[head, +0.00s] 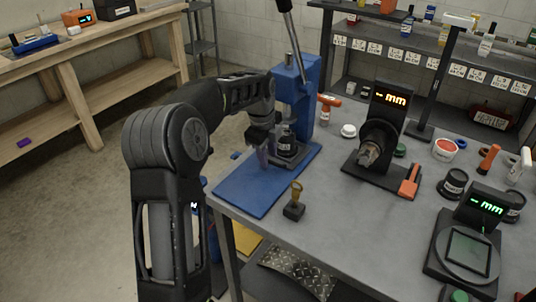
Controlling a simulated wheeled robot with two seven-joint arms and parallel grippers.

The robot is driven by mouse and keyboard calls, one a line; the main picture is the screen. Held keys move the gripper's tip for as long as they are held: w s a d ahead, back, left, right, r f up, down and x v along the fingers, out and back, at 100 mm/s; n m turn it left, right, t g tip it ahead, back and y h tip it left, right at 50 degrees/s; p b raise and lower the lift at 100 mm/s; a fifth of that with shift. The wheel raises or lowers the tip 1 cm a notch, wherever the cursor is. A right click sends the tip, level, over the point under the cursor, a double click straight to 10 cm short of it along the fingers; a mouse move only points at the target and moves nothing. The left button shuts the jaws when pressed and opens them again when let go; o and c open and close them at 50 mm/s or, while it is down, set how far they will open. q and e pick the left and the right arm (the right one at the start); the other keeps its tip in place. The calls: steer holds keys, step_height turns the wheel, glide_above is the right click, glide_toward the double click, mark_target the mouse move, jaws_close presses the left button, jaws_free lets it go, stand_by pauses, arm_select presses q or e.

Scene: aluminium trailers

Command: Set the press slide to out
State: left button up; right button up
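The blue press (306,95) stands at the left end of the grey bench, with a dark lever (288,25) rising from its top. At its foot, on a blue base plate (255,193), a dark round piece with a white label (286,146) sits under the ram. I cannot tell which part is the slide or how far out it is. My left gripper (263,155) points down just left of the labelled piece, over the base plate. Its fingers are small and partly hidden, so contact and opening are unclear. My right gripper is not in view.
A dark stamp-like tool with a yellow handle (294,203) stands near the bench's front edge. Right of the press are an orange-handled tool (328,106), a white-topped puck (348,131) and a gauge with an orange readout (388,118). A green-readout scale (465,250) is farther right.

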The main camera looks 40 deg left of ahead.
arm_select(q)
steer(key=shift+f, duration=0.1)
steer(key=shift+c, duration=0.4)
jaws_close()
stand_by(1.0)
